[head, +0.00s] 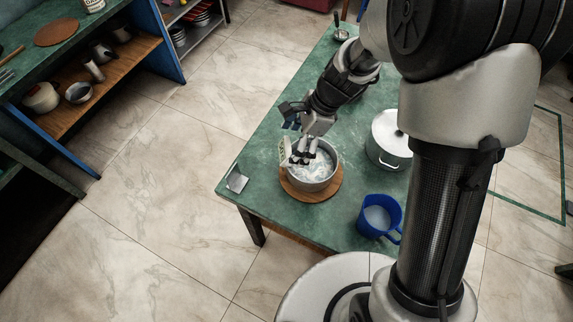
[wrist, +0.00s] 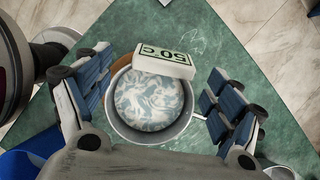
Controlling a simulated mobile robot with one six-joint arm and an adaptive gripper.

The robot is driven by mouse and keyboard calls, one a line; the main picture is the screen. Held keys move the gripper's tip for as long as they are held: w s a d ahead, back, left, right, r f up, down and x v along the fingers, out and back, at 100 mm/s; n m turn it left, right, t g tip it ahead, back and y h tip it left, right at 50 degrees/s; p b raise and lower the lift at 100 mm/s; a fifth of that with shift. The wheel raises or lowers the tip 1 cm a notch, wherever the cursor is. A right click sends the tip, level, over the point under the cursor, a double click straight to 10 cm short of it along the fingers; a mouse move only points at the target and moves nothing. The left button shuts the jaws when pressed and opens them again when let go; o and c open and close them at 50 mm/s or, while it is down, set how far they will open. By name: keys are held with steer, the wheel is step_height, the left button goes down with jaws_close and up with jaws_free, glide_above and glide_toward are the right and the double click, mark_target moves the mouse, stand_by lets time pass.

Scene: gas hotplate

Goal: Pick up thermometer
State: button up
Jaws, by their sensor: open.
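The thermometer is a white block with a dark "50 C" reading on a pale green face (wrist: 165,61). In the wrist view it is at the far rim of an open metal pot (wrist: 186,128); any probe below it is hidden. In the head view the thermometer (head: 284,152) shows at the pot's left rim. The pot (head: 318,184) holds a swirled white and blue-grey liquid (wrist: 148,100). My gripper (wrist: 158,105) is open and empty, its fingers spread to either side of the pot. In the head view my gripper (head: 302,153) is over the pot, partly hiding it.
The pot stands on a round wooden board (head: 299,195) on a green table (head: 270,135). A white lidded pot (head: 388,145) and a blue jug (head: 378,216) stand to the right. A small grey item (head: 236,181) lies near the left corner. Shelves (head: 120,62) are at far left.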

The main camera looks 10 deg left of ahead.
steer(key=b+x, duration=0.1)
steer(key=x, duration=0.3)
steer(key=shift+w+a+f+b, duration=0.15)
steer(key=shift+a+f+b, duration=0.1)
steer(key=shift+b, duration=0.15)
steer(key=shift+r, duration=0.15)
steer(key=c, duration=1.2)
steer(key=shift+o, duration=0.2)
steer(key=shift+r, duration=0.1)
step_height(320, 180, up, 19)
steer(key=p, duration=0.7)
step_height(320, 180, up, 6)
steer(key=p, duration=0.5)
glide_above(288, 147)
steer(key=shift+a, duration=0.2)
